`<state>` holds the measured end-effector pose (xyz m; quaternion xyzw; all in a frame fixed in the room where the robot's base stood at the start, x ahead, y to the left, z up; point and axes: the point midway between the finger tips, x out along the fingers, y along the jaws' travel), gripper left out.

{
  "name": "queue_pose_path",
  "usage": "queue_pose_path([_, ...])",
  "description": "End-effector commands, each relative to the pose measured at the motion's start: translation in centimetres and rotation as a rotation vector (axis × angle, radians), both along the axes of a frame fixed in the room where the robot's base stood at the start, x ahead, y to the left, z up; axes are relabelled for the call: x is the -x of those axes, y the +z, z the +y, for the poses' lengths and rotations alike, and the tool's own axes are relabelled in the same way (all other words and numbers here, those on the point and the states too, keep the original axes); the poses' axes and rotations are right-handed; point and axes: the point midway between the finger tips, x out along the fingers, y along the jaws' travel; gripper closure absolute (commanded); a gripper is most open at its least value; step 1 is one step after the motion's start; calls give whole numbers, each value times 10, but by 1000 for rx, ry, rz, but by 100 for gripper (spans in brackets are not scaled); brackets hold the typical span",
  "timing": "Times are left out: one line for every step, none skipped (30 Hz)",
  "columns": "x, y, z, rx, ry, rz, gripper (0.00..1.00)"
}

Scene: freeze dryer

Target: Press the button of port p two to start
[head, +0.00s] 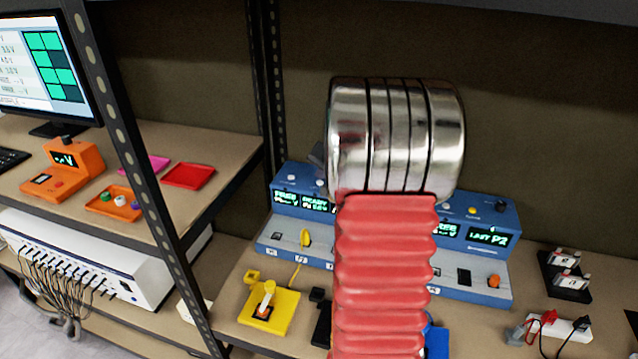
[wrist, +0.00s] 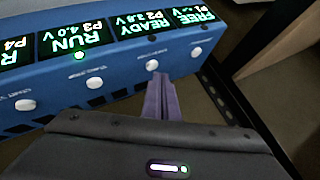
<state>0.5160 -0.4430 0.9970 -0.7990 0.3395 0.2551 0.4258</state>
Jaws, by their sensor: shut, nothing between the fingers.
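The blue port unit (head: 390,270) stands on the shelf, its middle hidden behind my red and silver arm. In the wrist view its top panel shows displays: P1 reads FREE, P2 (wrist: 145,27) reads READY 2.8 V, and P3 reads RUN 4.0 V with a green light. A row of white round buttons runs along the panel. The P2 button (wrist: 152,65) is right at the tips of my gripper (wrist: 159,79). The purple fingers are shut and empty. I cannot tell whether the tips touch the button.
In the head view, a display at the unit's right reads LAST P2 (head: 488,237). A yellow holder (head: 268,308) stands in front at left, and a black stand (head: 565,275) at right. The P1 button (wrist: 195,52) and P3 button (wrist: 94,83) flank the P2 button. A dark shelf post (head: 140,170) stands left.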

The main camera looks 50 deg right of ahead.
Motion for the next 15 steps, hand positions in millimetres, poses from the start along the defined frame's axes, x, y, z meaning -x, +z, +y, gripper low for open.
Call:
queue_pose_path([0, 0, 0, 0, 0, 0, 100])
queue_pose_path([0, 0, 0, 0, 0, 0, 100])
queue_pose_path([0, 0, 0, 0, 0, 0, 100])
queue_pose_path([0, 0, 0, 0, 0, 0, 100])
queue_pose_path([0, 0, 0, 0, 0, 0, 100])
queue_pose_path([0, 0, 0, 0, 0, 0, 100])
queue_pose_path([0, 0, 0, 0, 0, 0, 100])
queue_pose_path([0, 0, 0, 0, 0, 0, 100])
queue_pose_path([0, 0, 0, 0, 0, 0, 100])
queue_pose_path([0, -1, 0, 0, 0, 0, 100])
queue_pose_path([0, -1, 0, 0, 0, 0, 100])
queue_pose_path([0, -2, 0, 1, 1, 0, 100])
queue_pose_path([-1, -3, 0, 1, 1, 0, 100])
queue_pose_path([-1, -4, 0, 0, 0, 0, 100])
queue_pose_path([-1, -5, 0, -1, -1, 0, 100])
